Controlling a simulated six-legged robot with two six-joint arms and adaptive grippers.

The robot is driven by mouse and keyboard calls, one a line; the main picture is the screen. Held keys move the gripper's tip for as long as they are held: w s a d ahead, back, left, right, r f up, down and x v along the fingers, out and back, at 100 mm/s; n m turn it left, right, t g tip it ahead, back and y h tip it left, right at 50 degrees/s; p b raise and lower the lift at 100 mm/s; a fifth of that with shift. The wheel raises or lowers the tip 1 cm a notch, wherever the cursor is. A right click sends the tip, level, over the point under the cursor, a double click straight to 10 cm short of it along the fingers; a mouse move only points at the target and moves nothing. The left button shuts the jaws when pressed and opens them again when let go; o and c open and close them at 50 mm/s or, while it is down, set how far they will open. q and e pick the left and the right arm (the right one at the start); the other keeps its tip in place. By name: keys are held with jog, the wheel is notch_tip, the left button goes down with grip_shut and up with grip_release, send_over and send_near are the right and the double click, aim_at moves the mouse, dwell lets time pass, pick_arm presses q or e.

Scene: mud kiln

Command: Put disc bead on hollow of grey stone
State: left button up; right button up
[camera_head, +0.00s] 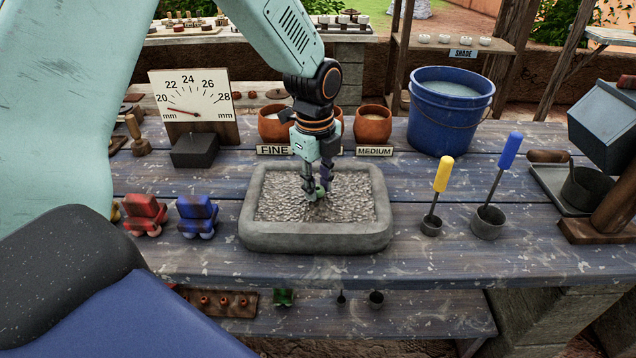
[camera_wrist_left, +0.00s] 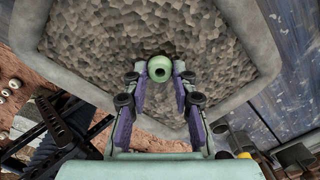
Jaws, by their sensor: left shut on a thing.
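The grey stone (camera_head: 315,240) is a rectangular block on the bench with a wide, rough-floored hollow (camera_head: 350,200). It also fills much of the left wrist view, where its rim (camera_wrist_left: 262,45) shows. My left gripper (camera_head: 317,190) points down over the middle of the hollow. It is shut on the disc bead (camera_wrist_left: 159,68), a pale green round bead with a dark hole. The bead is between the fingertips, close over the rough floor; I cannot tell whether it touches. In the head view the fingers largely hide it. My right gripper is not in view.
A red block figure (camera_head: 145,214) and a blue one (camera_head: 197,216) stand left of the stone. Cups with yellow (camera_head: 442,174) and blue (camera_head: 510,150) handled tools stand right. Behind are clay pots (camera_head: 372,124), a blue bucket (camera_head: 449,112) and a dial gauge (camera_head: 192,95).

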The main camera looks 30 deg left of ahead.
pick_arm(q)
jog(key=shift+a+f, duration=0.15)
jog(key=o, duration=0.8)
jog(key=r+p, duration=0.1)
jog(key=r, duration=0.7)
jog(key=r+p, duration=0.1)
jog(key=r, duration=0.3)
jog(key=shift+s+r+p, duration=0.15)
jog(key=shift+s+p, duration=0.1)
jog(key=shift+p, duration=0.1)
